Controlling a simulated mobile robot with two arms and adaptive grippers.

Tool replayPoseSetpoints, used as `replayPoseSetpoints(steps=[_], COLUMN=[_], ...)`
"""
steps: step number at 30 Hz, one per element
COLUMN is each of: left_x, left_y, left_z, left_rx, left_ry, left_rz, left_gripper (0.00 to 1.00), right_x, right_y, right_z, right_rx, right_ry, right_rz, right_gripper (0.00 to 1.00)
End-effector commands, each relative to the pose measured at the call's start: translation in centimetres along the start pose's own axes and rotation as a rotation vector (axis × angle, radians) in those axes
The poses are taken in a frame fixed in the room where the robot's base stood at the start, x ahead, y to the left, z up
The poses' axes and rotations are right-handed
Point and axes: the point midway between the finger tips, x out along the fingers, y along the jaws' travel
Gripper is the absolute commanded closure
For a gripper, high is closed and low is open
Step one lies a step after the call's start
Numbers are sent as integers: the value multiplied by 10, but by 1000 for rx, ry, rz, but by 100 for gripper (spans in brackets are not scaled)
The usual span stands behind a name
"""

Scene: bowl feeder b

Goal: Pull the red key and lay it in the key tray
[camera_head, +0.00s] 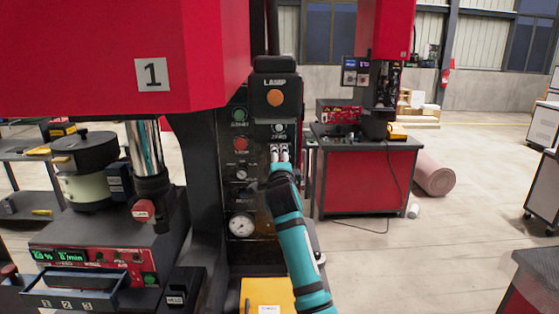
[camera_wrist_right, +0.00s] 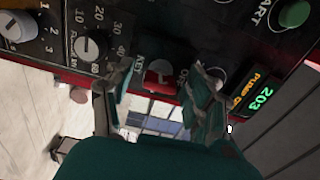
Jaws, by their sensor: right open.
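My right gripper (camera_head: 279,154) is at the dark control panel, below its zero button, in the head view. In the right wrist view its two fingers (camera_wrist_right: 160,92) stand apart, one on each side of a red key (camera_wrist_right: 158,78) by a label that reads KEY. The key sits in the panel between the fingertips; I cannot tell whether they touch it. In the head view the gripper hides the key. I cannot tell which thing is the key tray; a shallow tray marked 1, 2, 3 (camera_head: 72,296) is at the lower left. My left gripper is not in view.
The panel carries a green button (camera_head: 239,115), a red button (camera_head: 240,144), an orange lamp (camera_head: 275,98) and a gauge (camera_head: 241,225). A yellow item (camera_head: 266,294) lies below it. A red housing (camera_head: 120,60) overhangs the left. Open floor lies to the right.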

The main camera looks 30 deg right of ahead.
Motion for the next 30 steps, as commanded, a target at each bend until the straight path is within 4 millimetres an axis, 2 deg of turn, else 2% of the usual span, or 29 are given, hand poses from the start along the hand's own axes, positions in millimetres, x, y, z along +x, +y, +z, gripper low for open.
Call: replayPoseSetpoints(steps=[17, 20, 30], left_x=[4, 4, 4], left_y=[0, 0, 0], left_z=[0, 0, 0], left_rx=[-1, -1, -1], left_ry=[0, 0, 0], left_rz=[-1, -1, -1], left_gripper=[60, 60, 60], right_x=[0, 0, 0], right_y=[0, 0, 0], right_z=[0, 0, 0], right_rx=[-1, -1, -1], right_ry=[0, 0, 0], right_rz=[0, 0, 0], right_gripper=[44, 55, 99])
